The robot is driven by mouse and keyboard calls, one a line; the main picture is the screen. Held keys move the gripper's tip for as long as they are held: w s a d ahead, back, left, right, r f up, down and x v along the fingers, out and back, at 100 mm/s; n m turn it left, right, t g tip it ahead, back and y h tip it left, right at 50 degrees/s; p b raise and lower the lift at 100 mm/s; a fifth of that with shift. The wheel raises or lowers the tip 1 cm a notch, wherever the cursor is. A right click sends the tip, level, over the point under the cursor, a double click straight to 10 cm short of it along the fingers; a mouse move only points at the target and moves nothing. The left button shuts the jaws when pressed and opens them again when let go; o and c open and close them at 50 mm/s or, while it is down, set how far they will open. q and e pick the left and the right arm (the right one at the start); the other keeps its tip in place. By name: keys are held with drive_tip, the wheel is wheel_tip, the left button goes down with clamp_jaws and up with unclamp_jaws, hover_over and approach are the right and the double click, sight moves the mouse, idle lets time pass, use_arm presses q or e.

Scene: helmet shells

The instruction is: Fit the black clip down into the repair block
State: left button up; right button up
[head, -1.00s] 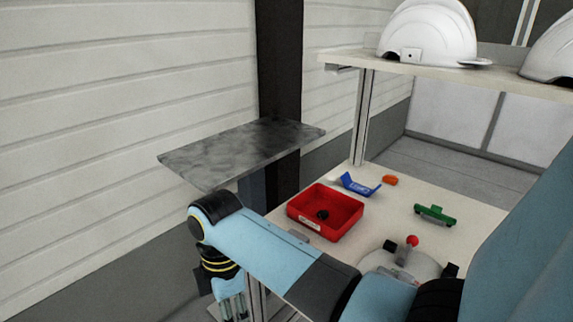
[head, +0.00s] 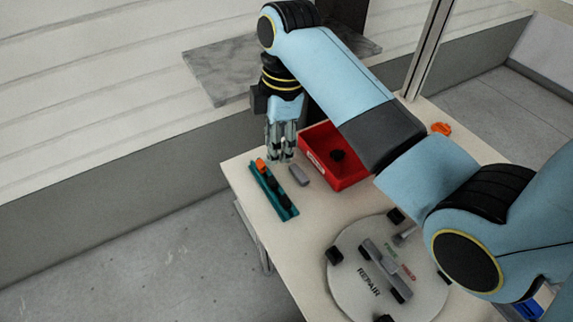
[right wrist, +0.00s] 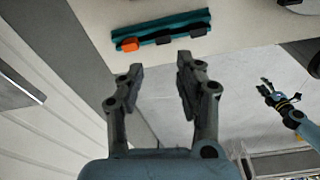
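The teal rack (head: 275,190) lies on the table's left side, with an orange clip (head: 261,165) at its far end and black clips (head: 285,201) along it. The rack also shows ahead of my right gripper in the right wrist view (right wrist: 175,24). My right gripper (head: 281,157) points down by the rack's far end; its fingers are apart and empty (right wrist: 154,75). The repair block (head: 384,268) is a grey bar on the round white disc marked REPAIR (head: 345,292), with black parts at its ends. My left gripper (right wrist: 266,86) appears spread and empty, away from the table.
A red bin (head: 360,180) holding a dark round piece (head: 337,155) stands behind the rack, partly under my right arm. A small grey block (head: 299,175) lies between rack and bin. Black blocks (head: 335,255) ring the disc. An orange piece (head: 441,129) lies farther back.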

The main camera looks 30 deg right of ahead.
sight(273, 180)
drive_tip(key=f, duration=0.4)
drive_tip(key=shift+a, duration=0.4)
wheel_tip(273, 180, down, 6)
drive_tip(key=shift+s+a+r, duration=0.1)
drive_tip(key=shift+r, duration=0.15)
drive_tip(key=shift+c, duration=0.6)
use_arm(q)
drive_tip(key=shift+a, duration=0.5)
use_arm(e)
drive_tip(key=c, duration=0.4)
